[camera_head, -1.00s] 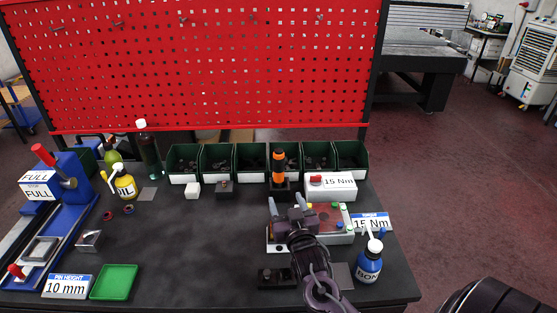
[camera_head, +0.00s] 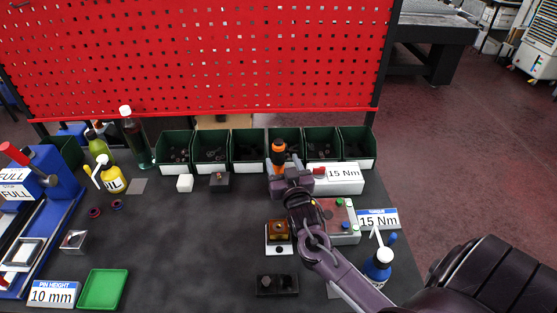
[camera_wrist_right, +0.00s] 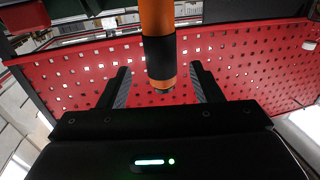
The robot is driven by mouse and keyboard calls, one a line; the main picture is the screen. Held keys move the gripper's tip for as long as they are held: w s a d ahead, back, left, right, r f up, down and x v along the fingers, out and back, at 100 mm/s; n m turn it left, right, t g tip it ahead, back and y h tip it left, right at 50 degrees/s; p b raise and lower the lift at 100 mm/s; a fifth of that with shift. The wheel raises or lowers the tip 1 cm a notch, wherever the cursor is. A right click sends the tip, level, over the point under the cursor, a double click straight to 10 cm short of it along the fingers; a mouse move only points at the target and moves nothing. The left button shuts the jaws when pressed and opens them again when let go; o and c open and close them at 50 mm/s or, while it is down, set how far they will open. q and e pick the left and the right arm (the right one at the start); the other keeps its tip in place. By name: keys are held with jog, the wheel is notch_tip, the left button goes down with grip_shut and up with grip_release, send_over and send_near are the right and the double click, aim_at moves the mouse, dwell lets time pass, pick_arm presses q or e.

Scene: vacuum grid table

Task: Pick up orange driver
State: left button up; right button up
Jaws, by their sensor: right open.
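The orange driver (camera_head: 279,151) stands upright at the back of the table in front of the green bins, its lower part hidden behind my right gripper in the head view. In the right wrist view the driver (camera_wrist_right: 157,50), orange with a black band, hangs down from the top of the picture between the two fingers. My right gripper (camera_head: 291,174) is open at the driver, and the wrist view shows its fingers (camera_wrist_right: 160,88) apart on both sides, with gaps to the driver. My left gripper is not in view.
Several green bins (camera_head: 247,163) line the back below the red pegboard (camera_head: 200,60). A white 15 Nm box (camera_head: 345,185) stands just right of the driver. A blue bottle (camera_head: 378,264) and a grey box with buttons (camera_head: 343,235) are nearby.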

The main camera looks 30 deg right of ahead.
aim_at(280, 155)
jog(key=x, duration=0.1)
jog(key=p+x, duration=0.1)
jog(key=x, duration=0.1)
jog(key=p+x, duration=0.1)
jog(key=shift+w+r, duration=0.25)
jog(key=shift+r, duration=0.1)
jog(key=shift+w+d+f, duration=0.1)
jog(key=shift+w, duration=0.2)
jog(key=shift+s, duration=0.1)
jog(key=c, duration=1)
jog(key=shift+c, duration=1.2)
